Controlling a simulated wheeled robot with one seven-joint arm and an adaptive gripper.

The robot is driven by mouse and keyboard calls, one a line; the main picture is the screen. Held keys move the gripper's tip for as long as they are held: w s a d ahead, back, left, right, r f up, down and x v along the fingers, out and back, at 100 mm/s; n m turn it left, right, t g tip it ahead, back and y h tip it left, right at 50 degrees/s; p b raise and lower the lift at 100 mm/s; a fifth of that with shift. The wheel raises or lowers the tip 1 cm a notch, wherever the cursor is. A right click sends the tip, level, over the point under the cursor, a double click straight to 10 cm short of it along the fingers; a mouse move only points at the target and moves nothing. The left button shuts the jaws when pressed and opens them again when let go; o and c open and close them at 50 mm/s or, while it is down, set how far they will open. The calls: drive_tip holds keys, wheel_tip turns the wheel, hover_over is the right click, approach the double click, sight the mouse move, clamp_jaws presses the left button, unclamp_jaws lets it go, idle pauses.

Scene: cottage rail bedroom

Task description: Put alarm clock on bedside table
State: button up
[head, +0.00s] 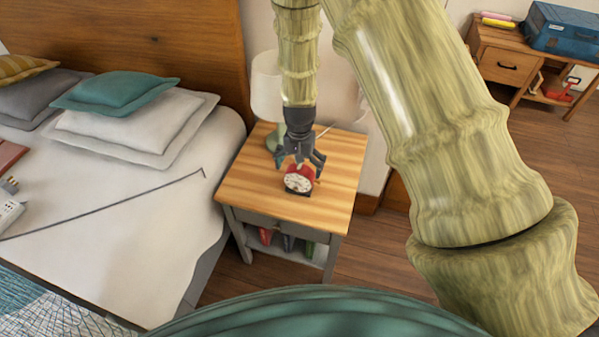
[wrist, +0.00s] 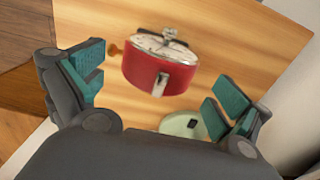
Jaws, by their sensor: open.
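The red alarm clock (head: 298,181) with a white face stands on the wooden top of the bedside table (head: 246,191), near the middle. In the wrist view the clock (wrist: 157,74) shows its red body and part of its dial, between and a little beyond the fingertips. My gripper (head: 302,163) is just above and behind the clock, pointing down. Its teal-padded fingers, also in the wrist view (wrist: 155,90), are spread apart with a gap on both sides of the clock. Whether the clock fully rests on the tabletop is partly hidden.
A lamp (head: 268,88) stands at the back left of the tabletop; its pale green base (wrist: 184,125) shows near the right finger. The bed (head: 130,225) is to the left. The table's front and right areas are bare. A wooden desk (head: 497,66) stands far right.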

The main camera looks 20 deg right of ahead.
drive_tip(key=shift+r+b, duration=0.35)
drive_tip(key=shift+r, duration=3.95)
